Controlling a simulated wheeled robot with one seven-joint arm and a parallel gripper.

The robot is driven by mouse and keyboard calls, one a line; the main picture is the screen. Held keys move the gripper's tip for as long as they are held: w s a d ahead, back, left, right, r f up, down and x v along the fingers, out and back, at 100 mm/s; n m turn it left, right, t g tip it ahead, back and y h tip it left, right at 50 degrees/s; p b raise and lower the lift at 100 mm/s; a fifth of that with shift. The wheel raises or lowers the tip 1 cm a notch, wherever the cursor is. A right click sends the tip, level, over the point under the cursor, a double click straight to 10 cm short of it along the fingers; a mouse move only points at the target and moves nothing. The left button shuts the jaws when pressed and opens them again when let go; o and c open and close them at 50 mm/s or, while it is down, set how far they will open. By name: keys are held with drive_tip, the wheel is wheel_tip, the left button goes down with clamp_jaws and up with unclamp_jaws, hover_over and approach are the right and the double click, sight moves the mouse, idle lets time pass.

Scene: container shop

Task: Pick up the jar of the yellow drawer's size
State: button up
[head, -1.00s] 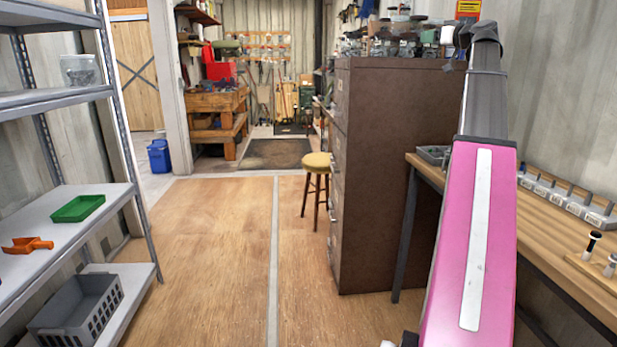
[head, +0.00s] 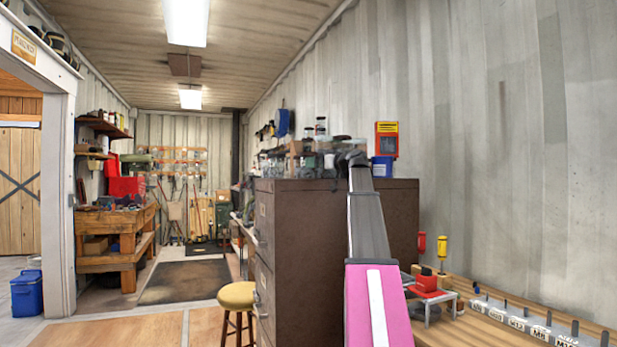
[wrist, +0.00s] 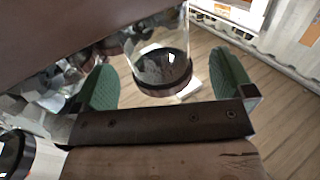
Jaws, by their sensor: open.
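In the wrist view, a clear glass jar (wrist: 163,38) with a dark band at its lower end lies between the two green fingertips of my gripper (wrist: 164,72). The gripper is open, with space showing on both sides of the jar; contact is not visible. More clear jars (wrist: 50,85) crowd the left of that view. In the head view, several jars (head: 308,141) stand on top of the brown cabinet (head: 330,220), and my arm reaches to them; the gripper itself is hard to make out there. I see no yellow drawer.
A red-and-yellow box (head: 386,138) and a blue tub (head: 383,167) are at the cabinet top's right. A wooden bench at right holds a labelled rack (head: 520,322) and a red clamp-like item (head: 430,282). A yellow stool (head: 236,296) stands left of the cabinet.

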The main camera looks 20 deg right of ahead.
drive_tip(key=x, duration=0.4)
drive_tip(key=shift+w+d+r, duration=0.1)
drive_tip(key=shift+w, duration=0.1)
drive_tip(key=c, duration=1.2)
drive_tip(key=shift+o, duration=0.2)
drive_tip(key=shift+r, duration=0.15)
